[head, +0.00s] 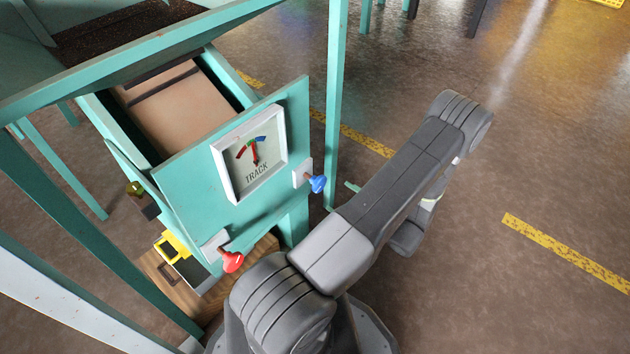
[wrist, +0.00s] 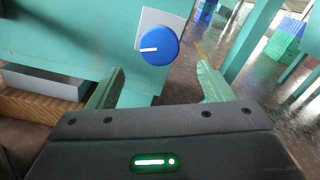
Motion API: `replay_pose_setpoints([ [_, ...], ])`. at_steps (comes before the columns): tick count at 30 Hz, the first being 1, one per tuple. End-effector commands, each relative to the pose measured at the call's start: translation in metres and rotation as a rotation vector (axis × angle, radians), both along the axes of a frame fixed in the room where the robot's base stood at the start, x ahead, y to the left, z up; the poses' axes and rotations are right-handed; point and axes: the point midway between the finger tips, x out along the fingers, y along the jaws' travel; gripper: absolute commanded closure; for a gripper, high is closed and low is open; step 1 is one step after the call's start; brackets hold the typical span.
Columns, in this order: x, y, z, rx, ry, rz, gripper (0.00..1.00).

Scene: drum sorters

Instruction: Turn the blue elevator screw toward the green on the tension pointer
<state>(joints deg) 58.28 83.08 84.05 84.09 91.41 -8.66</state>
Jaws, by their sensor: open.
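The blue screw knob (head: 317,183) sticks out from a white plate on the right side of the teal panel. In the wrist view the blue knob (wrist: 162,44) is round, with a white mark pointing left. My gripper (wrist: 160,70) is open and empty; its two green fingers stand apart, below and either side of the knob, not touching it. In the head view my arm hides most of the gripper. The dial (head: 249,155) is labelled TRACK and has red, green and blue arcs. Its red pointer (head: 255,157) points nearly straight up, near the green part.
A red knob (head: 232,261) sits on the panel's lower left. A teal post (head: 335,90) stands right of the panel. The floor to the right is open.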

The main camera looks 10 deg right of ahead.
Motion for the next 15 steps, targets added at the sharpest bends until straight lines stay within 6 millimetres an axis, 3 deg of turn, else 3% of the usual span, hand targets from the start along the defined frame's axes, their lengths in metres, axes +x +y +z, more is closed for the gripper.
replay_pose_setpoints([
  [9, 0.051, 0.041, -0.002, -0.002, 0.001, 0.007, 0.26],
  [15, 0.075, 0.06, -0.001, -0.001, 0.0, 0.006, 0.26],
])
